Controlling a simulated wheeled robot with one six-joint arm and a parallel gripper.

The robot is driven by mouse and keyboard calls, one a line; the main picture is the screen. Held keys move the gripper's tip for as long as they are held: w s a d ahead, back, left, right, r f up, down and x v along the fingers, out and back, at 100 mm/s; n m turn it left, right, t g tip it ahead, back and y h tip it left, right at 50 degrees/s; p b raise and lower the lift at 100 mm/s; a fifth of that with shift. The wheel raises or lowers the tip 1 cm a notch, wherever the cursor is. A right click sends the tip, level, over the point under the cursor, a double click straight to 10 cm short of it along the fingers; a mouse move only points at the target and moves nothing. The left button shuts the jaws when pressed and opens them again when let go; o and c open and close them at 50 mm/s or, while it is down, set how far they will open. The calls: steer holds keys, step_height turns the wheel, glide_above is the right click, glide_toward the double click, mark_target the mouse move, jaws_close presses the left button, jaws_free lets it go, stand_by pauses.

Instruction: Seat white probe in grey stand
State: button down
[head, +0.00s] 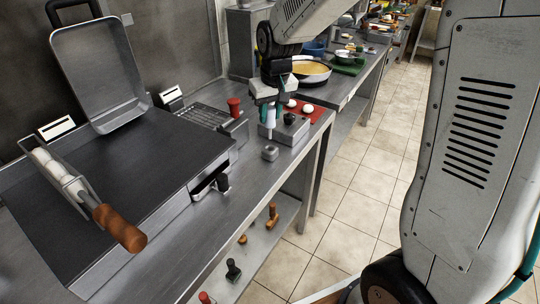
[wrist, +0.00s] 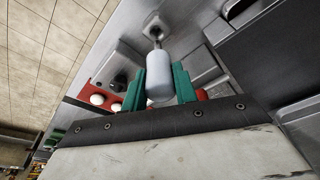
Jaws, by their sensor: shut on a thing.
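My gripper (head: 267,107), with green fingers that also show in the wrist view (wrist: 159,87), is shut on the white probe (wrist: 160,80). The probe also shows in the head view (head: 270,117), held roughly upright above the counter. Its thin metal tip points away from my gripper, toward the grey stand (wrist: 155,24). The stand is a small grey block with a dark opening; in the head view (head: 270,153) it sits on the counter just below the probe. The tip appears close to the opening in the wrist view; whether it touches or has entered I cannot tell.
A grey box with a black knob (head: 290,118) stands right beside the probe. A red board (head: 305,111) with white eggs lies behind it. A red-topped object (head: 234,107) and a large flat griddle (head: 120,185) are to the left. The counter's front edge is close.

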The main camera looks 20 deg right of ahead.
mark_target(271, 127)
steer(key=shift+f, duration=0.15)
steer(key=shift+s+x, duration=0.15)
steer(key=shift+x, duration=0.55)
steer(key=shift+s+x, duration=0.15)
steer(key=shift+x, duration=0.5)
steer(key=shift+s+x, duration=0.15)
steer(key=shift+x, duration=0.6)
steer(key=shift+s+x, duration=0.15)
steer(key=shift+x, duration=0.65)
stand_by(1.3)
steer(key=c, duration=1)
jaws_free()
steer(key=shift+v, duration=3.8)
steer(key=shift+d, duration=0.1)
